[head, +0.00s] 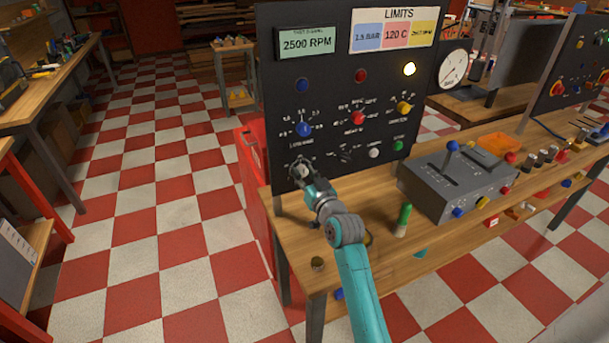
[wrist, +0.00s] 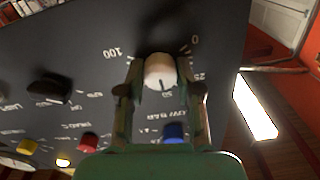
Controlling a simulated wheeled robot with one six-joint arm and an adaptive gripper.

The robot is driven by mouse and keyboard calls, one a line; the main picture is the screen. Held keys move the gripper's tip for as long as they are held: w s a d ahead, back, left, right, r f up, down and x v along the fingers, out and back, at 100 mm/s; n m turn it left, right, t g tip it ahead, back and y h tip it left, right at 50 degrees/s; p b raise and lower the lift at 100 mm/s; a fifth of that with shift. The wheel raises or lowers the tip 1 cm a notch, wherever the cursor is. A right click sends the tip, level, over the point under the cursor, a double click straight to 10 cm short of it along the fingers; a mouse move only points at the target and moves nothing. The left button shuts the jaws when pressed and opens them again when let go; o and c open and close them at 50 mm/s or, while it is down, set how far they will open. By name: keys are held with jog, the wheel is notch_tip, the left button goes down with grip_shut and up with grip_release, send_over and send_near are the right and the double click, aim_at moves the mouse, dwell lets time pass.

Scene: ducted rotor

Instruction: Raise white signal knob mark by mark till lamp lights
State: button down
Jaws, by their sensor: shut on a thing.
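The white signal knob (head: 303,172) is at the lower left of the black panel (head: 330,100). In the wrist view the white knob (wrist: 160,70) sits between my gripper's fingers. My gripper (head: 305,179) is shut on it; it also shows in the wrist view (wrist: 162,77). Marks 0, 25, 50 and 100 show around the knob, and a dark line on it points towards 50. The red lamp (head: 361,76) and blue lamp (head: 302,85) look dark.
Blue (head: 304,129), red (head: 358,118) and yellow (head: 404,107) knobs sit above. A black knob (wrist: 49,88) is beside the white one. A white button (head: 374,153), a green button (head: 398,145), a green-topped cylinder (head: 403,219) and a grey lever box (head: 460,185) are to the right.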

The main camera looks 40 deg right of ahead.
dwell(0.3)
jog(key=c, duration=0.8)
grip_release()
jog(key=shift+o, duration=0.2)
jog(key=v, duration=1.2)
